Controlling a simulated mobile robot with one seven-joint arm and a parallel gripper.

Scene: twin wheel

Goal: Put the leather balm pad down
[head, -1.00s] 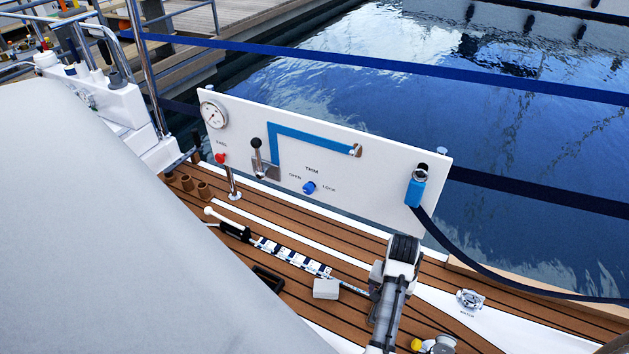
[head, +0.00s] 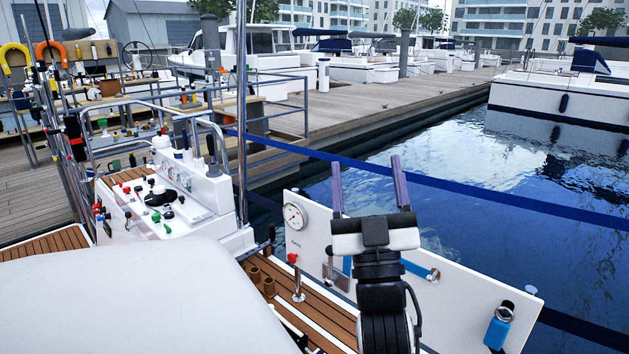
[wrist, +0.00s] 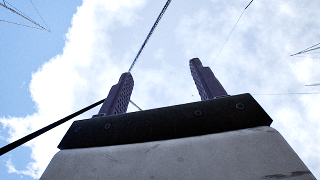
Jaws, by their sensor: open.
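My gripper (head: 367,165) is raised in front of the white panel (head: 455,305) in the head view, its two purple fingers pointing up and spread apart. In the wrist view my gripper (wrist: 161,70) shows open against the sky, with nothing between the fingers. I cannot make out the leather balm pad in either view now.
The panel carries a round gauge (head: 295,216), a red knob (head: 292,258) and a blue fitting (head: 498,327). Brown cups (head: 262,277) stand on the teak deck. A white console (head: 170,205) with controls is at left. Water lies beyond the panel.

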